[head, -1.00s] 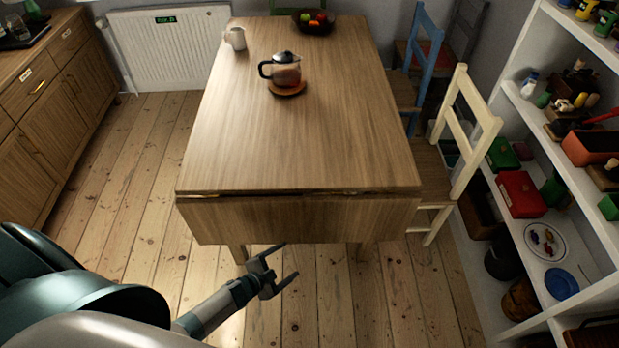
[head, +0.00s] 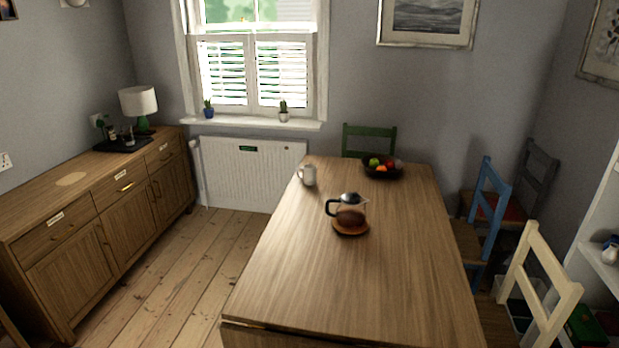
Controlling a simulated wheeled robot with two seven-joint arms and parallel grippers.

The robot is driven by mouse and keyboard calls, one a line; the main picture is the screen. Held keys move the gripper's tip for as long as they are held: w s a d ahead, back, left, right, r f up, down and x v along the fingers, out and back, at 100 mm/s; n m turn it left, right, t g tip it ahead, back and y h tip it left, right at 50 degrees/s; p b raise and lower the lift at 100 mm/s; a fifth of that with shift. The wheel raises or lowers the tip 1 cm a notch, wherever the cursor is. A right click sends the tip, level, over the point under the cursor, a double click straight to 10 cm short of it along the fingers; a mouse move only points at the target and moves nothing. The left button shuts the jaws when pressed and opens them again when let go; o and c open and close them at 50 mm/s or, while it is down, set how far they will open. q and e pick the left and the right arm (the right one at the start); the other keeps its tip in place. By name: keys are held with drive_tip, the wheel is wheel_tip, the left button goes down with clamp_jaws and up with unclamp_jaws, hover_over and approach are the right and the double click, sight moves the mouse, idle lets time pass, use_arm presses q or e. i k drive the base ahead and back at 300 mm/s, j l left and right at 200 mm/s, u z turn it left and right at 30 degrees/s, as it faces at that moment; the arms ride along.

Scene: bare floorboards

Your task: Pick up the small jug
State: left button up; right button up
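A small white jug (head: 308,176) stands upright on the wooden table (head: 350,285), near its far left edge. A glass coffee pot (head: 349,212) with a dark lid and handle stands on an orange-brown round mat nearer to me, to the right of the jug. Neither of my grippers shows in the head view now.
A fruit bowl (head: 382,169) sits at the table's far end. Green (head: 369,140), blue (head: 487,217) and cream (head: 537,290) chairs stand around the far and right sides. A wooden sideboard (head: 110,230) lines the left wall. Floorboards (head: 180,285) between sideboard and table are clear.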

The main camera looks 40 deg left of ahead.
sight(308, 178)
drive_tip(key=i+j+z, duration=0.1)
drive_tip(key=j, duration=1.05)
drive_tip(key=j+z, duration=0.1)
drive_tip(key=j, duration=0.35)
drive_tip(key=k+j+z, duration=0.1)
drive_tip(key=j, duration=0.35)
drive_tip(key=j+z, duration=0.1)
drive_tip(key=j, duration=0.35)
drive_tip(key=k+j+z, duration=0.1)
drive_tip(key=j, duration=0.35)
drive_tip(key=k+j+z, duration=0.1)
drive_tip(key=j, duration=0.35)
drive_tip(key=j+z, duration=0.2)
drive_tip(key=j, duration=0.55)
drive_tip(key=k+j+z, duration=0.1)
drive_tip(key=j+z, duration=0.15)
drive_tip(key=j, duration=0.5)
drive_tip(key=i+j, duration=0.15)
drive_tip(key=j, duration=0.2)
drive_tip(key=i+j+z, duration=0.15)
drive_tip(key=j, duration=0.2)
drive_tip(key=i+j, duration=0.2)
drive_tip(key=j, duration=0.2)
drive_tip(key=i+j+z, duration=0.1)
drive_tip(key=j, duration=0.3)
drive_tip(key=i+j+z, duration=0.1)
drive_tip(key=j, duration=0.25)
drive_tip(key=i, duration=0.1)
